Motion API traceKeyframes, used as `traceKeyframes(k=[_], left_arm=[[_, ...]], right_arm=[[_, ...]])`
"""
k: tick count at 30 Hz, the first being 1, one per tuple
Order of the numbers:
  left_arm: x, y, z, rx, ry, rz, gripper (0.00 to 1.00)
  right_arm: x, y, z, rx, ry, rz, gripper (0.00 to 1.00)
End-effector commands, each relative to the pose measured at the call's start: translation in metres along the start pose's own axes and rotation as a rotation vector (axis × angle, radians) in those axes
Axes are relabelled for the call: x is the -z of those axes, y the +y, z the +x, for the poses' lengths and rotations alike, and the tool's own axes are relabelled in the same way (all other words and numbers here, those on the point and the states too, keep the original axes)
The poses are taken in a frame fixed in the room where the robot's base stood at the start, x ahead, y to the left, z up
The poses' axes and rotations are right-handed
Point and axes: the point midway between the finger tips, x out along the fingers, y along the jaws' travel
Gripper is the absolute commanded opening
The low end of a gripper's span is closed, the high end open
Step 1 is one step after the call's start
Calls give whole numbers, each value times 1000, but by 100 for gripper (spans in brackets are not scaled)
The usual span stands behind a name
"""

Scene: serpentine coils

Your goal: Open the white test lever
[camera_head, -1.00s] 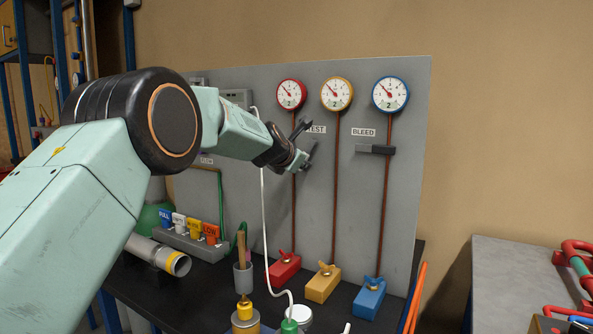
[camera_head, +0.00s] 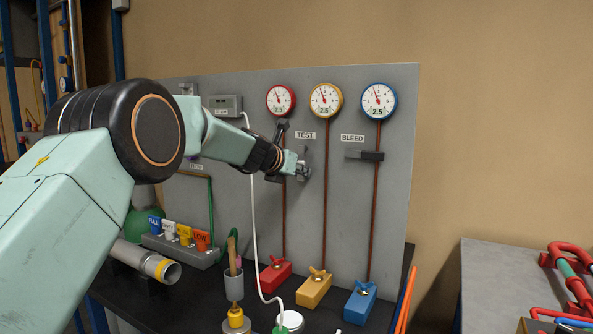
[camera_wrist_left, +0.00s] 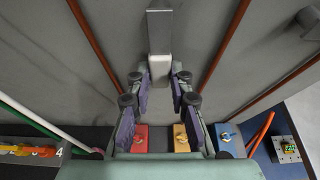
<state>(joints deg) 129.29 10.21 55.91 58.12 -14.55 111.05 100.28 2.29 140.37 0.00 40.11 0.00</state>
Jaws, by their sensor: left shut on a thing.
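In the head view the left gripper (camera_head: 299,171) is at the panel just below the TEST label (camera_head: 305,135). Its fingers hide much of the lever there. My right gripper is not in view.
A BLEED lever (camera_head: 369,155) lies level to the right on the grey panel (camera_head: 398,120). Three gauges (camera_head: 326,100) sit above, with thin brown pipes below them. Red, yellow and blue blocks (camera_head: 314,290) stand on the dark bench. A white hose (camera_head: 254,210) hangs left of the gripper.

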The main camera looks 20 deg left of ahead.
Motion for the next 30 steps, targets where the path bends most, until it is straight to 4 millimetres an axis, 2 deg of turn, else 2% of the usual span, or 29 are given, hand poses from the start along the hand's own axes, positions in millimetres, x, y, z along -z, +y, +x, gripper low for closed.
traceKeyframes(k=[1, 9, 10, 18, 30], left_arm=[[-7, 0, -2, -2, -13, -4, 0], [-7, 0, -2, -2, -13, -5, 0], [-8, 0, -2, -2, -13, -5, 22], [-4, 0, -1, -1, -6, -3, 43], [-2, 0, -6, 0, -4, -4, 43]], right_arm=[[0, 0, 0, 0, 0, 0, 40], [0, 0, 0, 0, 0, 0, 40], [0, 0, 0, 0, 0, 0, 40], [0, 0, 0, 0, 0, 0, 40], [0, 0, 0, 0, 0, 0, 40]])
